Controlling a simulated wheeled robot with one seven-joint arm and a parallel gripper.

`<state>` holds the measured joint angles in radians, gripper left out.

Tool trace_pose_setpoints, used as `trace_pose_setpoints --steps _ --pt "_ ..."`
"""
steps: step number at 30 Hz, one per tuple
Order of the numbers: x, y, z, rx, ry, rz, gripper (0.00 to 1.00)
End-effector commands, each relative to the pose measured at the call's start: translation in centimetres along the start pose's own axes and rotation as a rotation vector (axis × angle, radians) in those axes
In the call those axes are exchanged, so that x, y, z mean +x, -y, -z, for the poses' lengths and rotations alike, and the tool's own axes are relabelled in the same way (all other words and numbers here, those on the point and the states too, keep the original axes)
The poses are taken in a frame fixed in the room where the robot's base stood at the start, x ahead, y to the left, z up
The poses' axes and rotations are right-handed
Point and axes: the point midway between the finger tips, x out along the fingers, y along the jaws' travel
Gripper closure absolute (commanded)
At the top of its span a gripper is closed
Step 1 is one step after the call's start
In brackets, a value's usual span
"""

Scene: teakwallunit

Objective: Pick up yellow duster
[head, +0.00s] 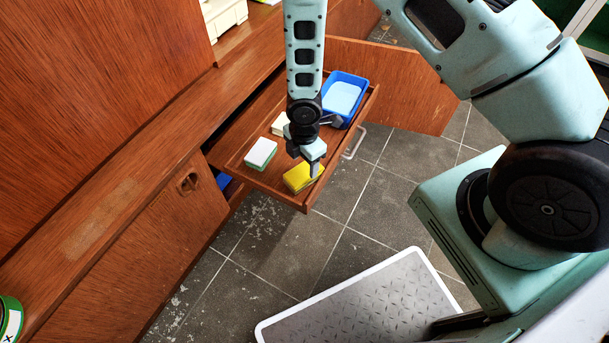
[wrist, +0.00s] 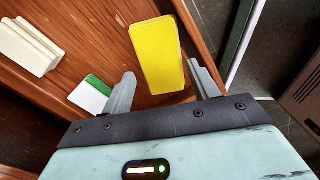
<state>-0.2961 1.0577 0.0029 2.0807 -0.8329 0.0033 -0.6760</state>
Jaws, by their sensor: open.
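The yellow duster (head: 297,178) lies in the open wooden drawer, near its front corner, in the head view. It is a bright yellow block and also shows in the wrist view (wrist: 158,55). My gripper (head: 314,168) is over the duster from above and partly hides it in the head view. In the wrist view my gripper (wrist: 162,88) is open, with one finger on each side of the duster's near end. I cannot tell whether the fingers touch it.
A white and green sponge (head: 261,152) lies left of the duster in the drawer (head: 246,179). A cream block (head: 280,123) and a blue tub (head: 345,82) are farther back. A metal handle (head: 355,142) sticks out from the drawer front. A grey-topped platform (head: 365,300) stands on the floor.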

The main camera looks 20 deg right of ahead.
Motion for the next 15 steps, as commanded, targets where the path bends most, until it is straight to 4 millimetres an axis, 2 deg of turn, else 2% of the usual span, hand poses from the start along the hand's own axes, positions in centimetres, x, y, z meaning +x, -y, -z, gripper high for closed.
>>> trace_pose_setpoints --steps 9,15 --pt "4.5 0.2 0.1 0.0 0.0 0.002 0.4" --pt "4.9 0.2 0.1 0.001 0.001 0.0 0.4"
